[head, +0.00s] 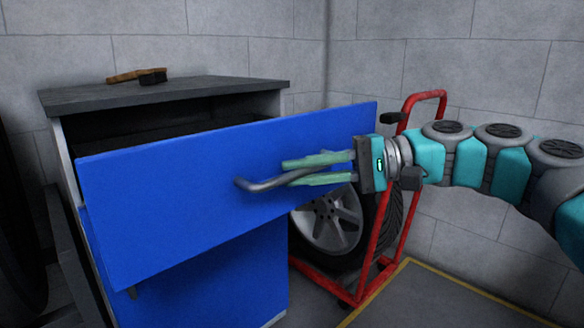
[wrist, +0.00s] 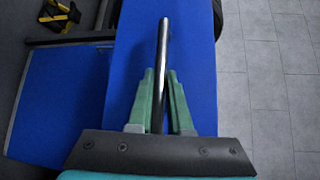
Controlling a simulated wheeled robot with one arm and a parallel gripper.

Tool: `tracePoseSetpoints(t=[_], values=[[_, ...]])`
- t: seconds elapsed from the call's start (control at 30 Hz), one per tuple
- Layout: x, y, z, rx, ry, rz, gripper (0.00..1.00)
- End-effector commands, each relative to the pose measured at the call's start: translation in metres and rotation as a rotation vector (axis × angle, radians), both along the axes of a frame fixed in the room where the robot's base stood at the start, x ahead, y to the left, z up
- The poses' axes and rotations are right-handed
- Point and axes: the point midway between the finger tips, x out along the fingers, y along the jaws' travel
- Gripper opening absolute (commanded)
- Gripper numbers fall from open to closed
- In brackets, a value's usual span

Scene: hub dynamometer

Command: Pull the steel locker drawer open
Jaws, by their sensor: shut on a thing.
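The steel locker (head: 190,84) stands at the left in the head view, with a dark top. Its upper drawer, with a blue front (head: 150,215), stands out from the body, and a dark gap shows behind the front's top edge. The drawer front also fills the middle of the wrist view (wrist: 195,60). The fingers hide part of the handle.
A red hand truck (head: 395,210) with a wheel (head: 330,220) stands close behind the drawer's right end. A lower blue front (head: 215,290) is below the drawer. Grey floor (head: 430,290) is clear at the right.

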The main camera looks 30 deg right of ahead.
Motion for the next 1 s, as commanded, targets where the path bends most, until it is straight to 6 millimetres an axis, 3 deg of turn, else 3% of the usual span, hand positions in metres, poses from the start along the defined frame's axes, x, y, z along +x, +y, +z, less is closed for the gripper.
tracePoseSetpoints(t=[0.43,0.47,0.7,1.0], values=[[-0.0019,-0.0014,-0.0011,-0.002,0.002,-0.002,0.00],[-0.0019,-0.0014,-0.0011,-0.002,0.002,-0.002,0.18],[-0.0021,-0.0012,-0.0005,-0.001,0.000,-0.002,0.45],[-0.0024,-0.0018,0.0001,-0.001,0.000,-0.001,0.47]])
